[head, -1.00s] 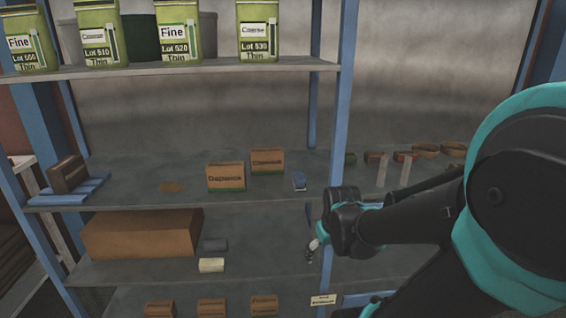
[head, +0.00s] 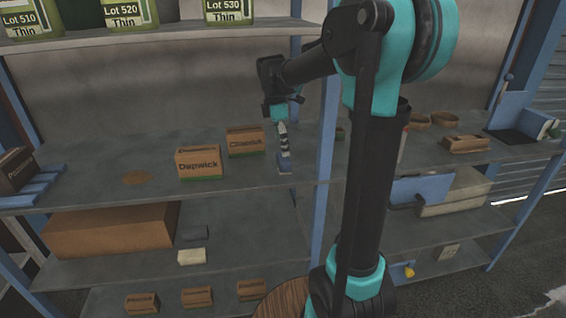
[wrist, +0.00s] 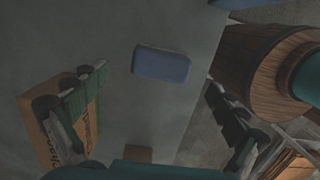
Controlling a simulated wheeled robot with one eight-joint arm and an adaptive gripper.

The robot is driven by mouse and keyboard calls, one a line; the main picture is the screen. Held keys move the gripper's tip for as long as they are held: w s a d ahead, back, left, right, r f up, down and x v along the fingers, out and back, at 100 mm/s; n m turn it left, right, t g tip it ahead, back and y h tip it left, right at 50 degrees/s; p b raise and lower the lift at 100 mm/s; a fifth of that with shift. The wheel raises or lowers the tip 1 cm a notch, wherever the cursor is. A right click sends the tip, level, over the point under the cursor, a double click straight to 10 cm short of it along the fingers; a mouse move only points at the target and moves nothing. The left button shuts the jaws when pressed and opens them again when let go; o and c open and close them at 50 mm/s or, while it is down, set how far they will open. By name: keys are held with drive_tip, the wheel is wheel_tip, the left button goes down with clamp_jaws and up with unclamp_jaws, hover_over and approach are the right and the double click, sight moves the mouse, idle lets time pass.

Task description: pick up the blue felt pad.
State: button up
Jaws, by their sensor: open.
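The blue felt pad (head: 285,168) is a small blue block on the middle shelf, right of two cardboard boxes. In the wrist view the pad (wrist: 161,65) lies flat on the grey shelf, near the top centre. My gripper (head: 283,152) points down just above the pad in the head view, and its fingers overlap the pad's far part there. In the wrist view my gripper (wrist: 158,84) is open, with one finger at left and one at right. The pad lies in line with the gap between them, and nothing is held. The exact height above the pad is unclear.
Two cardboard boxes (head: 199,162) (head: 245,141) stand left of the pad; one box (wrist: 62,125) is close by the left finger. A blue shelf post (head: 325,130) rises to the right. A wooden barrel (wrist: 262,62) stands beyond the shelf edge. Bare shelf surrounds the pad.

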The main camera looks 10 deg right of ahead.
sight(283, 163)
drive_tip(key=f, duration=0.5)
drive_tip(key=shift+s+d+f, duration=0.1)
drive_tip(key=shift+s+d, duration=0.05)
drive_tip(key=shift+d, duration=0.05)
drive_tip(key=c, duration=1.4)
